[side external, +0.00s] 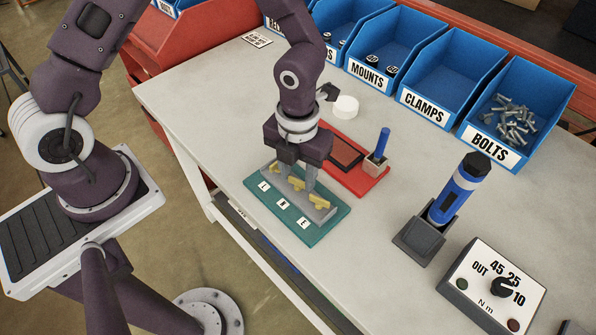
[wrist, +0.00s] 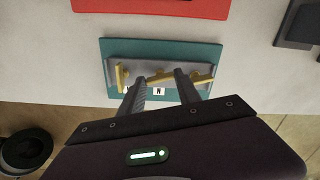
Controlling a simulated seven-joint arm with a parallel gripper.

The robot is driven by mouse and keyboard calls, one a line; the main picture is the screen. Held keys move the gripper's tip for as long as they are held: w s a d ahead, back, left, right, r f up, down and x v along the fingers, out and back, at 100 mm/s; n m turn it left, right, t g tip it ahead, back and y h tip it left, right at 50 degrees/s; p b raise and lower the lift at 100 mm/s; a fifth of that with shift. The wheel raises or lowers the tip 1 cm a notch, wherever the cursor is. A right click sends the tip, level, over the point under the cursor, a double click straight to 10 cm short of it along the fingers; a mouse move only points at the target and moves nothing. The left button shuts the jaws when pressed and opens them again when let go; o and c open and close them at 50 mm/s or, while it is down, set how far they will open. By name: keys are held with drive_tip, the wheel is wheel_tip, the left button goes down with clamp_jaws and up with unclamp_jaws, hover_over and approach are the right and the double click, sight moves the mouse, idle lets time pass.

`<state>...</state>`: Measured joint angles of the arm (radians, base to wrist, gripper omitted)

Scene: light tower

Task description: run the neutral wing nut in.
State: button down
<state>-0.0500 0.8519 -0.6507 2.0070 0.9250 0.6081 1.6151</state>
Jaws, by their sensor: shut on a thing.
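A grey block (side external: 318,213) with three yellow wing nuts stands on a teal plate (side external: 329,226) labelled L, N and E. The middle wing nut (side external: 295,184), at label N, is the neutral one; it also shows in the wrist view (wrist: 160,78). My gripper (side external: 297,180) points down over the block, its two fingers on either side of this nut. In the wrist view my gripper (wrist: 161,80) is shut on it, though the contact is hard to see. One outer nut (wrist: 121,75) shows left of the fingers, the other (wrist: 204,77) right.
A red tray (side external: 368,183) with a blue-handled tool in a holder lies just behind the plate. A blue-and-black driver (side external: 461,190) stands in a dark cradle to the right. A torque dial box (side external: 491,287) is at the front right. Blue bins line the back.

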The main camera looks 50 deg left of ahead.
sight(298, 180)
idle(0.4)
drive_tip(key=c, duration=0.8)
unclamp_jaws()
drive_tip(key=shift+c, duration=0.2)
wheel_tip(298, 180, up, 7)
drive_tip(key=shift+r, duration=0.1)
